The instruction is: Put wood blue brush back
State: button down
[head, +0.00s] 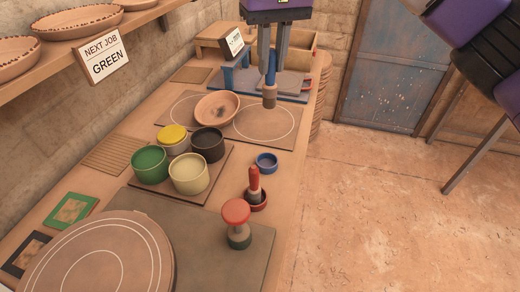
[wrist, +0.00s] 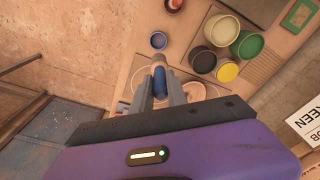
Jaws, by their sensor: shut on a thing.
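My gripper (head: 271,66) is shut on the upright brush (head: 270,93), which has a blue handle and a wood-brown lower end. The brush hangs over the far part of the bench, by the right white circle; I cannot tell if its tip touches. In the wrist view the blue handle (wrist: 160,82) shows between my gripper's fingers (wrist: 160,78). A small round blue holder (head: 266,163) sits empty nearer on the bench's right side; it also shows in the wrist view (wrist: 158,41). A red brush (head: 254,180) stands in a dark red holder (head: 257,201) in front of it.
A terracotta bowl (head: 217,107) sits on the left circle. Green, cream, black and yellow pots (head: 189,173) stand on a board left of the blue holder. A red-topped tool (head: 237,222) stands nearer. A shelf (head: 110,45) with bowls overhangs the left. The floor is clear at right.

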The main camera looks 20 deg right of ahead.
aim_at(273, 93)
notch_tip(273, 93, down, 20)
jog(key=shift+w+p, duration=0.2)
jog(key=shift+p, duration=0.2)
jog(key=shift+f, duration=0.15)
jog(key=c, duration=1.3)
grip_release()
jog(key=r, duration=0.4)
jog(key=s+r, duration=0.1)
jog(key=r, duration=0.3)
jog(key=r+b, duration=0.1)
jog(key=r, duration=0.3)
jog(key=shift+s+r, duration=0.2)
